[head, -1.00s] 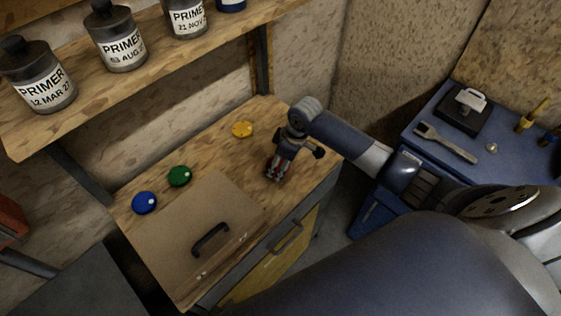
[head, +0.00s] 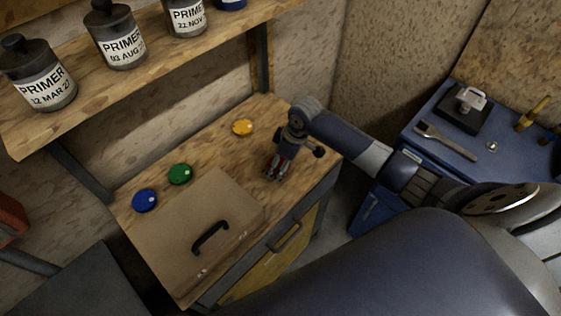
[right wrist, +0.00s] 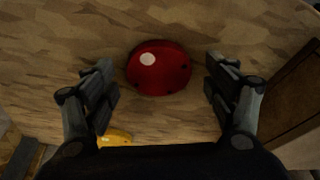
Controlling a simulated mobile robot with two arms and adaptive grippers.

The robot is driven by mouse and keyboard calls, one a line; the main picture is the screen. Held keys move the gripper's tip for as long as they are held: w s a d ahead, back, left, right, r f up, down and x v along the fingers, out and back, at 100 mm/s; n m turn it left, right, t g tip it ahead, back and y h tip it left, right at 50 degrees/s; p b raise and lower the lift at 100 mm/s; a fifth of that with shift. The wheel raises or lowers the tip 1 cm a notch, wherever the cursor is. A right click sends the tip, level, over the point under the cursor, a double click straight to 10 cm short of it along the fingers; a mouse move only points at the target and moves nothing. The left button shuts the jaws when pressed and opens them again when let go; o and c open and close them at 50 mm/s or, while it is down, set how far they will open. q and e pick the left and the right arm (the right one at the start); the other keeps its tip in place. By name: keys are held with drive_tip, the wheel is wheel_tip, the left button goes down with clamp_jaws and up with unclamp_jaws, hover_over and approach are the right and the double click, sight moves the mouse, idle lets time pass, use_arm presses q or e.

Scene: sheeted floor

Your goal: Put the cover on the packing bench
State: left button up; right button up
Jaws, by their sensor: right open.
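My right gripper (head: 274,175) is open and points down over the right end of the wooden bench top (head: 215,145). In the right wrist view a red round disc with a pale spot (right wrist: 159,68) lies on the wood, in line with the gap between the open fingers (right wrist: 162,85); no finger touches it there. A brown flat-topped box or panel with a black handle (head: 175,240) is on the front left of the bench. I cannot tell which thing is the cover. My left gripper is not in view.
Blue (head: 144,200), green (head: 180,174) and yellow (head: 242,127) discs lie along the bench's back. A shelf (head: 150,65) above holds primer bottles (head: 121,42). A blue cabinet (head: 440,115) at right carries a brush (head: 447,142) and a black block with a handle (head: 462,109).

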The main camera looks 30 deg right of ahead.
drive_tip(key=b+v, duration=0.1)
drive_tip(key=v, duration=1.1)
drive_tip(key=shift+s+f, duration=0.15)
drive_tip(key=shift+f, duration=0.05)
